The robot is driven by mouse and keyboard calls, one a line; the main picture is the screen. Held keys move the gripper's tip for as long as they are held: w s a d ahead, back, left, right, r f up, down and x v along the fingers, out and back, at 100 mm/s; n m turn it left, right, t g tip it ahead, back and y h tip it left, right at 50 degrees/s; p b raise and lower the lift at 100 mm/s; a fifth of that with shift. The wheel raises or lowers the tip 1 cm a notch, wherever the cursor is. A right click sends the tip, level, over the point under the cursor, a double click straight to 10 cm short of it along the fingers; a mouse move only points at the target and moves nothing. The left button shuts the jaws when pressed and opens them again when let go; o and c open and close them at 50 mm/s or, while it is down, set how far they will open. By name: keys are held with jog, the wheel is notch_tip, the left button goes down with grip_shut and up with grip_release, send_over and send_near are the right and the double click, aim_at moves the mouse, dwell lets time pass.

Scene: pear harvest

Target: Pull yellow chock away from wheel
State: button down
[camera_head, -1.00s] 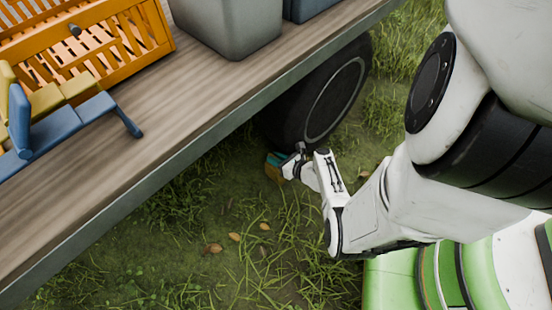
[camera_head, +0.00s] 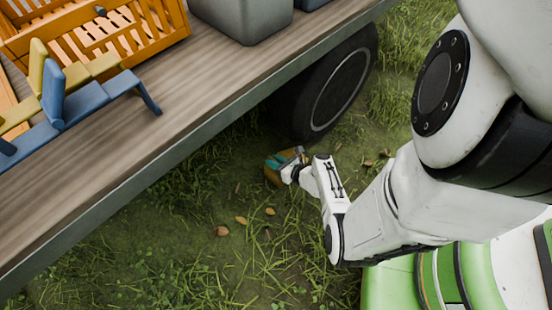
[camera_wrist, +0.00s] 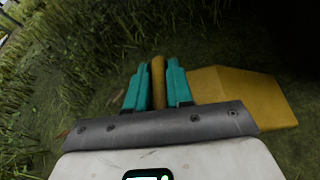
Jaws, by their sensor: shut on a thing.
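The yellow chock (camera_head: 271,175) is on the grass, partly hidden by my gripper (camera_head: 284,163). In the wrist view, its wedge-shaped body (camera_wrist: 245,97) lies to the right of the fingers. An upright yellow bar, which looks like its handle (camera_wrist: 158,85), stands between the teal fingers. My gripper (camera_wrist: 158,68) is shut on this bar. The dark wheel (camera_head: 330,85) stands under the wagon, above and to the right of the chock in the head view. A strip of ground shows between chock and wheel.
The wagon bed (camera_head: 150,140) overhangs the grass above and to the left of my gripper. It carries an orange slatted crate (camera_head: 125,38), a grey bin (camera_head: 243,18) and a blue and yellow seat-like object (camera_head: 85,90). Open grass (camera_head: 260,260) lies below, with several fallen leaves.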

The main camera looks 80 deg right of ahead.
jog(key=shift+a, duration=0.25)
jog(key=c, duration=0.9)
grip_release()
jog(key=p+v, duration=0.5)
jog(key=v, duration=0.5)
jog(key=shift+s+a+r, duration=0.15)
jog(key=shift+s, duration=0.15)
